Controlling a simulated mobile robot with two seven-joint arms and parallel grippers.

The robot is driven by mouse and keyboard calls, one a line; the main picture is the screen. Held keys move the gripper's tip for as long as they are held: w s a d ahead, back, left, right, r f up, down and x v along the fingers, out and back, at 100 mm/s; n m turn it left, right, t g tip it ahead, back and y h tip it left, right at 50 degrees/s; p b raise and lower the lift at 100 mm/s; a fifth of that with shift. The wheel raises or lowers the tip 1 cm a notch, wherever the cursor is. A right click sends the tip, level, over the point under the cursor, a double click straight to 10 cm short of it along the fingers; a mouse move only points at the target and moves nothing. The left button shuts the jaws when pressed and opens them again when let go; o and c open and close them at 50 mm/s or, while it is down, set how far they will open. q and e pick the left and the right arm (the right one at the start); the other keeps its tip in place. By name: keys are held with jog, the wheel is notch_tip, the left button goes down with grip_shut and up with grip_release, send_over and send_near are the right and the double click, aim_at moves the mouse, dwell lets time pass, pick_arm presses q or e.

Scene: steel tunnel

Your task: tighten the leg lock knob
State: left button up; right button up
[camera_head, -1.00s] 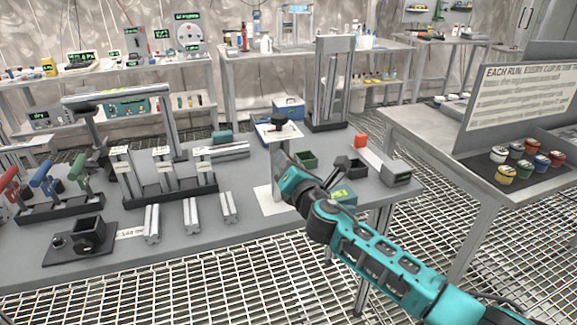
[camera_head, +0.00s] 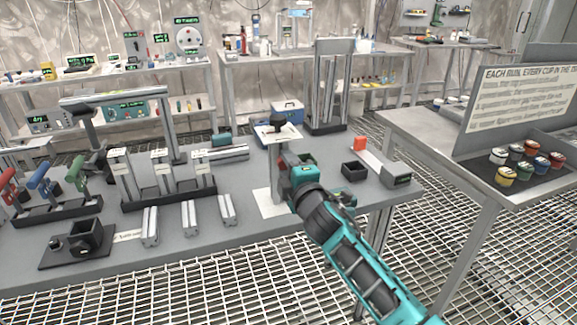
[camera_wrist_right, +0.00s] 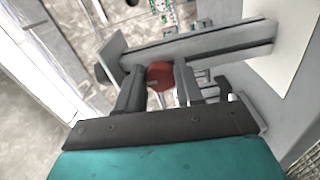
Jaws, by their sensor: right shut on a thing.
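The leg lock knob (camera_wrist_right: 159,74) is a round red knob beside a grey metal leg (camera_wrist_right: 210,42) in the right wrist view. My right gripper (camera_wrist_right: 160,84) has a dark finger on each side of it and is shut on it. In the head view, the gripper (camera_head: 286,172) is at the leg of a small stand with a white top plate (camera_head: 270,136) and a black piece (camera_head: 278,122) on top. Only a small bit of red shows there; my gripper hides the rest. My left gripper is not in view.
The stand is on a grey bench (camera_head: 190,255). Racks with upright profiles (camera_head: 160,175) and loose profile pieces (camera_head: 189,218) are to the left. A tall frame (camera_head: 331,85) stands behind.

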pick_arm(q)
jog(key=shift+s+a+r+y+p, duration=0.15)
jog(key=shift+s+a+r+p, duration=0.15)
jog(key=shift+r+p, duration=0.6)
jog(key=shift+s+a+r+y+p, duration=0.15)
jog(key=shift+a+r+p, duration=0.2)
jog(key=shift+p, duration=0.95)
pick_arm(e)
jog(key=shift+a+f+m, duration=0.1)
jog(key=shift+m, duration=4.05)
jog(key=shift+a+m, duration=0.1)
jog(key=shift+m, duration=4.05)
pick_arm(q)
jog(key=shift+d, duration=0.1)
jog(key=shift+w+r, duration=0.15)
pick_arm(e)
jog(key=o, duration=1)
jog(key=shift+o, duration=0.2)
jog(key=shift+s, duration=0.1)
